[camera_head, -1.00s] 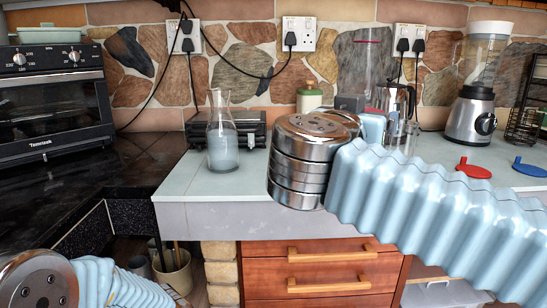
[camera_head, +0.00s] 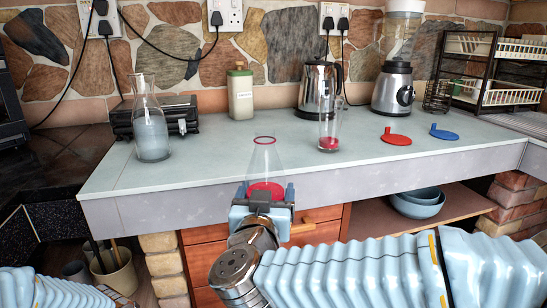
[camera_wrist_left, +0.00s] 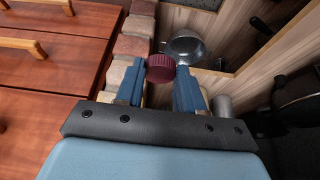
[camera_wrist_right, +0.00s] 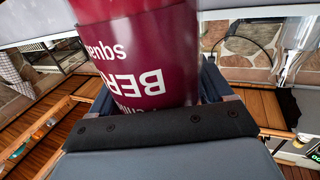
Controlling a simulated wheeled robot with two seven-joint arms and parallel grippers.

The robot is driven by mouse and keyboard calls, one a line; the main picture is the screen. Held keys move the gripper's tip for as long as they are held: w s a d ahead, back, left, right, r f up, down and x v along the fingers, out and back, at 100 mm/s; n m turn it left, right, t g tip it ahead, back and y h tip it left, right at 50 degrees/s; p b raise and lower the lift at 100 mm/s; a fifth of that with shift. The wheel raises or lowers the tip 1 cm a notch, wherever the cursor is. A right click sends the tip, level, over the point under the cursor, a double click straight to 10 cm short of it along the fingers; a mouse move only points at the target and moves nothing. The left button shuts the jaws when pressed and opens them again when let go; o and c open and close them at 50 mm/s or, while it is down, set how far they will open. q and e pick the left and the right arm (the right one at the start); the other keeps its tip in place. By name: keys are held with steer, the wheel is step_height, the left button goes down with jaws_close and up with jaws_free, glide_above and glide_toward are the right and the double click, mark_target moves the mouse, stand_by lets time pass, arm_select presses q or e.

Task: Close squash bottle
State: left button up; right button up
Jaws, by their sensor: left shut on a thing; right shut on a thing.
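The squash bottle (camera_head: 265,158) has a clear tapering top, an open red-ringed mouth and a maroon label. My right gripper (camera_head: 265,195) is shut on it and holds it in front of the counter edge, mouth up. The label fills the right wrist view (camera_wrist_right: 145,55), between the fingers. A dark red ribbed cap (camera_wrist_left: 161,68) is pinched between the fingertips of my left gripper (camera_wrist_left: 161,75) in the left wrist view, apart from the bottle. In the head view only my left arm's sleeve shows at the lower left; that gripper is out of frame.
The counter (camera_head: 220,165) holds a glass (camera_head: 330,125) with red liquid, a carafe (camera_head: 150,120), a kettle (camera_head: 318,85), a blender (camera_head: 393,90), and red (camera_head: 396,138) and blue (camera_head: 443,132) flat pieces. Drawers (camera_head: 315,232) and a shelf with bowls (camera_head: 418,203) lie below.

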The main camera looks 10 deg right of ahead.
steer(key=w+a+f+n+y, duration=0.1)
steer(key=a+f+y, duration=0.1)
steer(key=f, duration=1.1)
steer(key=w+a+f+n+y, duration=0.1)
steer(key=a+f+n+y, duration=0.1)
steer(key=f, duration=1.1)
steer(key=w+a+f+n+y, duration=0.1)
steer(key=f+y, duration=0.3)
steer(key=f, duration=0.9)
steer(key=shift+a+f+n+t, duration=0.2)
steer(key=shift+a+n+t, duration=0.2)
steer(key=shift+a+n, duration=0.3)
arm_select(q)
steer(key=shift+w+r, duration=0.1)
steer(key=d+r+m+g+h, duration=0.2)
steer(key=d+r+m, duration=0.6)
steer(key=d, duration=0.4)
steer(key=d+r+m+g+h, duration=0.2)
steer(key=d+r+m, duration=0.7)
steer(key=d, duration=0.3)
steer(key=shift+w+r+h, duration=0.15)
steer(key=shift+r+h, duration=0.15)
steer(key=shift+r, duration=0.25)
steer(key=shift+f, duration=2)
